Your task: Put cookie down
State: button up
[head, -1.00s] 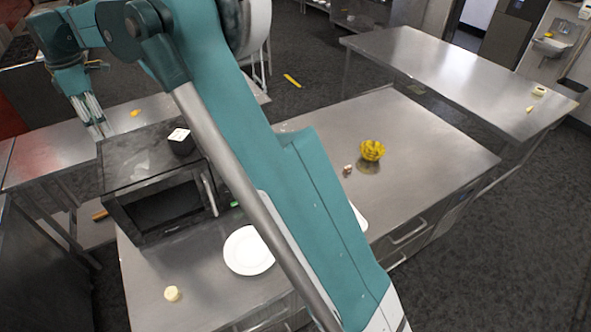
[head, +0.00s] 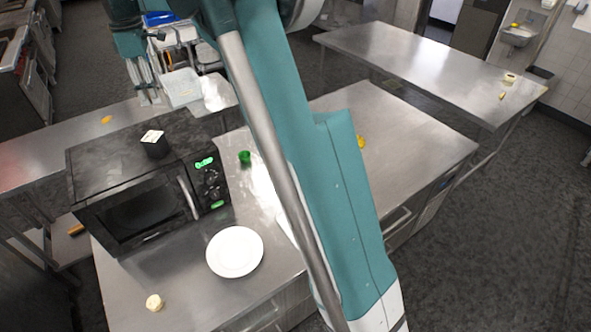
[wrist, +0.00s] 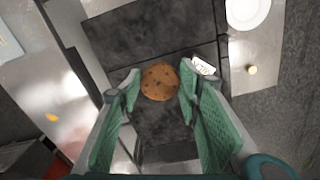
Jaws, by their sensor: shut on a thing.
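A round brown cookie with dark chips (wrist: 160,82) is held between the two green fingertips of my gripper (wrist: 159,84) in the wrist view. My gripper is shut on it, with a fingertip on each side. Below it in the wrist view is the black microwave (wrist: 125,33). In the head view my gripper (head: 146,88) hangs at the upper left, beyond the microwave (head: 145,208). I cannot make out the cookie in the head view. A white plate (head: 235,251) lies empty on the steel counter (head: 190,290).
A green cup (head: 245,157) and a pale yellow piece (head: 155,303) are on the counter. A clear bin (head: 181,87) stands at the back.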

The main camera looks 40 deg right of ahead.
jog(key=s+d+m+b, duration=0.25)
jog(key=s+d, duration=0.25)
jog(key=d, duration=1.1)
jog(key=s+d+m+b, duration=0.25)
jog(key=s+d, duration=0.25)
jog(key=d, duration=1.1)
jog(key=s+d+m+b, duration=0.1)
jog(key=s+d+m, duration=0.35)
jog(key=d, duration=1.15)
notch_tip(320, 180, down, 35)
jog(key=s+n, duration=0.1)
jog(key=shift+s+a+r, duration=0.1)
jog(key=shift+f, duration=3.1)
jog(key=shift+f, duration=1.85)
jog(key=shift+f+b, duration=0.2)
jog(key=shift+b, duration=0.2)
